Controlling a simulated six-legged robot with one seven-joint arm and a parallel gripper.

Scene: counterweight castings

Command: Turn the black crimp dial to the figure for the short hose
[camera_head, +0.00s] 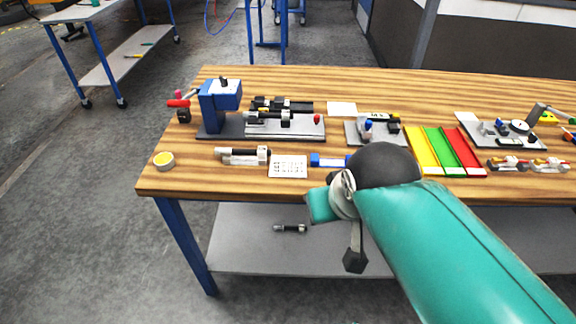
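A blue press (219,100) stands on a dark base at the left end of the wooden bench. A small black block (184,116) sits at its left, below a red lever (179,102); this may be the crimp dial, but its figures and setting are too small to read. A white card with dark marks (288,167) lies in front of the press. A white and black hose-like piece (243,155) lies left of the card. What seems to be my gripper (355,261) hangs dark at the bench's front edge, apart from the press; its fingers cannot be made out.
Yellow, green and red trays (444,151) lie right of centre. A fixture with a round gauge (519,127) stands at the right. A yellow-topped tin (164,159) is near the left front corner. A lower shelf (245,250) holds a small dark part.

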